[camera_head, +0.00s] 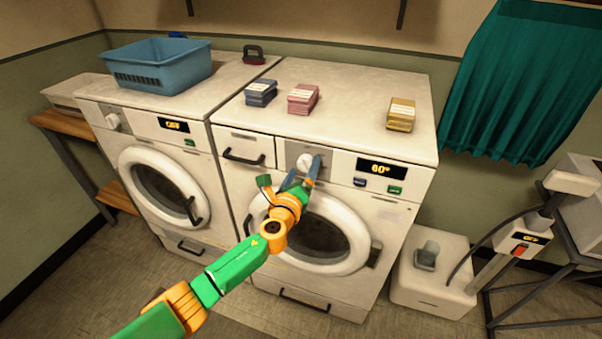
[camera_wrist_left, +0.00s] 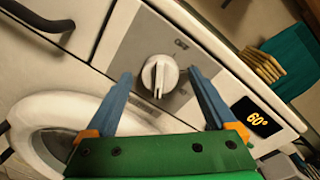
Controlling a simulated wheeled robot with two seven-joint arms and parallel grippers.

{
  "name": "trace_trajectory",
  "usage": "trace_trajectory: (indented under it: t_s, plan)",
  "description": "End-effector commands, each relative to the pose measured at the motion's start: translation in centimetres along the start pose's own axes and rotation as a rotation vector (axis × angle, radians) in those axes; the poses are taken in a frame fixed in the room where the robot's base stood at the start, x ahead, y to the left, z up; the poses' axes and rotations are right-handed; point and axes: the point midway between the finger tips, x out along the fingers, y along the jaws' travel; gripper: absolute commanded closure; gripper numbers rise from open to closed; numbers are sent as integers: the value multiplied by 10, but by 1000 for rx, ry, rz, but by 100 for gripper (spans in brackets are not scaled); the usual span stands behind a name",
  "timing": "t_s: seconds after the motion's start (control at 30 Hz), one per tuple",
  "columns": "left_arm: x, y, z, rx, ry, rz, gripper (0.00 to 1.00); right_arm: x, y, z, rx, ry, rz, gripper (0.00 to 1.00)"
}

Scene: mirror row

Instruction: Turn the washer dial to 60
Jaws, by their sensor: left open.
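The washer (camera_head: 330,194) on the right has a white dial (camera_head: 304,163) on a grey panel at its upper front. The display (camera_head: 381,169) beside the dial reads 60°. My left gripper (camera_head: 305,172) is in front of the dial with its fingers open. In the left wrist view the dial (camera_wrist_left: 160,75) stands between the two blue fingertips (camera_wrist_left: 159,76), with a gap on each side. The dial's ridge is near upright in that view, and an OFF mark shows above it. The wrist view display (camera_wrist_left: 255,117) also reads 60°. My right gripper is not in view.
A second washer (camera_head: 160,122) with a blue basket (camera_head: 160,63) on top stands at the left. Blue, pink and yellow boxes (camera_head: 401,114) lie on the right washer's top. A drawer handle (camera_head: 244,157) juts out left of the dial.

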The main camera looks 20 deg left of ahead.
Motion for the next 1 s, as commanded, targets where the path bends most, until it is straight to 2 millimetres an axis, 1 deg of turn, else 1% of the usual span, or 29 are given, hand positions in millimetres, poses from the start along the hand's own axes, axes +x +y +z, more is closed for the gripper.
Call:
trace_trajectory:
  t_s: [0.13, 0.3, 0.4, 0.5, 0.87, 0.93, 0.97, 1.0]
  plan:
    - [-22, -2, 2, 0, 3, 0, 10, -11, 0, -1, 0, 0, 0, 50]
    - [-53, 0, 0, 1, 3, 2, 10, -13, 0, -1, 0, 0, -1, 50]
    - [-64, 1, 0, 0, 2, 2, 10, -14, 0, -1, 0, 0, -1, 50]
    - [-67, 0, 0, 0, 2, 2, 10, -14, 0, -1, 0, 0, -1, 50]
    - [-67, 1, -1, -2, 2, 4, 10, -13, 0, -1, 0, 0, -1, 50]
    - [-68, 13, -10, -37, 25, 34, 10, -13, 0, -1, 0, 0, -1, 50]
    - [-69, 24, -18, -74, 47, 66, 10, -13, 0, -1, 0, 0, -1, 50]
    - [-73, 46, -35, -148, 86, 125, 10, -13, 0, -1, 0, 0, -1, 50]
